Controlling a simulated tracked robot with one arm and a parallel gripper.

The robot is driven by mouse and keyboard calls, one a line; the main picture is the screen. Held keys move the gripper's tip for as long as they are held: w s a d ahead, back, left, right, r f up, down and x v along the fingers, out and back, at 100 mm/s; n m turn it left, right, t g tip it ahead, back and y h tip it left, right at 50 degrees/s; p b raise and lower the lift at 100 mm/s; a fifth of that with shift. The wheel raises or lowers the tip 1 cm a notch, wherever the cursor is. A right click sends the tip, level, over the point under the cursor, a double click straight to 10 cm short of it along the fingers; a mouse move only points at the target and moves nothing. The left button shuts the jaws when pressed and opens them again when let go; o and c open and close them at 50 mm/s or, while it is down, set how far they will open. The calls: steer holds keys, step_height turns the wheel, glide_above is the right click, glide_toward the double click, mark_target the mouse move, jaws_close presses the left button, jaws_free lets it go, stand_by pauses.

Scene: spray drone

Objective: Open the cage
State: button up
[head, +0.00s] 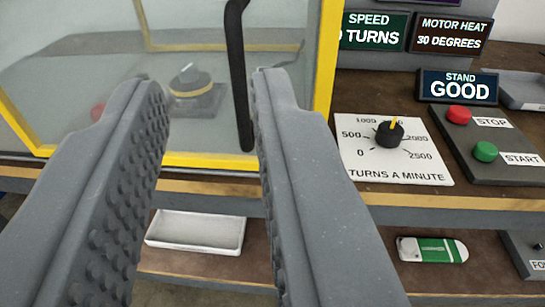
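The cage (325,70) has a yellow frame with clear panels and stands on the bench at left and centre. A black upright bar handle (238,75) runs down its front near the right edge. My gripper (205,85) is open, its two grey fingers spread wide. The handle shows between the fingers, close to the right fingertip; I cannot tell whether they touch.
Right of the cage are a turns dial (389,133), a red STOP button (459,115) and a green START button (486,151). Signs read SPEED 0 TURNS, MOTOR HEAT 30 DEGREES, and STAND GOOD (458,88). A white tray (196,232) and a green-white item (432,250) lie on the lower shelf.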

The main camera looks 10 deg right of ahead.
mark_target(233, 57)
steer(key=shift+h, duration=0.3)
steer(key=w+f, duration=0.1)
steer(key=w, duration=0.3)
steer(key=w+d+f+p, duration=0.1)
steer(key=w, duration=0.4)
steer(key=w+d+p, duration=0.1)
steer(key=w, duration=0.3)
steer(key=shift+w+f, duration=0.15)
steer(key=shift+f, duration=0.25)
steer(key=shift+c, duration=0.4)
steer(key=shift+a, duration=0.1)
jaws_close()
